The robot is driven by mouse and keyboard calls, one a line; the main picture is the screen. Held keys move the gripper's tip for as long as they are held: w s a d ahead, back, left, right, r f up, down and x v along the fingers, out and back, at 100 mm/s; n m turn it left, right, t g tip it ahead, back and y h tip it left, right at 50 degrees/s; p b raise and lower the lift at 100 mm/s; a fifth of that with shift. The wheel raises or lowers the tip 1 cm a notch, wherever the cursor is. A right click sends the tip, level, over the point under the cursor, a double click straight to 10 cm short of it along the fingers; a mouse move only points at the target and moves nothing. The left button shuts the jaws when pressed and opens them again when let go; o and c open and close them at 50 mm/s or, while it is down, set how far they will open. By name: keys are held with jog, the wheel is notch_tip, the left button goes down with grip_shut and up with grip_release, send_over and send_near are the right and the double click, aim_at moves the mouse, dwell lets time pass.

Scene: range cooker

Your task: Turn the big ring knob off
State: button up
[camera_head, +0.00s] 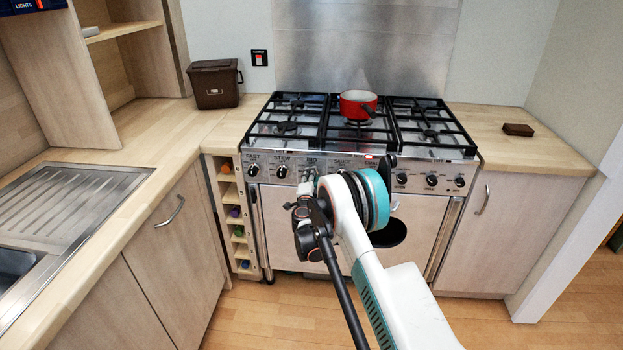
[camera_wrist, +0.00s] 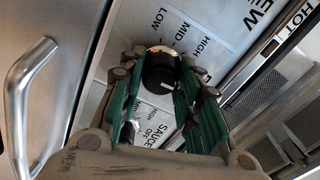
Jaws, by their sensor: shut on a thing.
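The black big ring knob (camera_wrist: 159,72) sits on the steel front panel in the wrist view, between the STEW and SAUCE labels. It has a short white mark, and I cannot tell for sure which setting it points to. My gripper (camera_wrist: 163,80) has its green-sided fingers on both sides of the knob and is shut on it. In the head view my gripper (camera_head: 307,184) is at the cooker's front panel (camera_head: 347,172), just under the BIG label. It hides the knob there.
Other black knobs flank it, including the stew knob (camera_head: 281,172) on the left and several right of my arm. A red pot (camera_head: 358,105) stands on the hob. An oven door handle (camera_wrist: 22,105) shows at the left of the wrist view.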

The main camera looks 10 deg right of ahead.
jog(key=shift+f+m, duration=0.1)
jog(key=shift+m, duration=0.3)
jog(key=o, duration=1)
jog(key=shift+o, duration=0.2)
jog(key=shift+s, duration=0.1)
jog(key=v, duration=1.2)
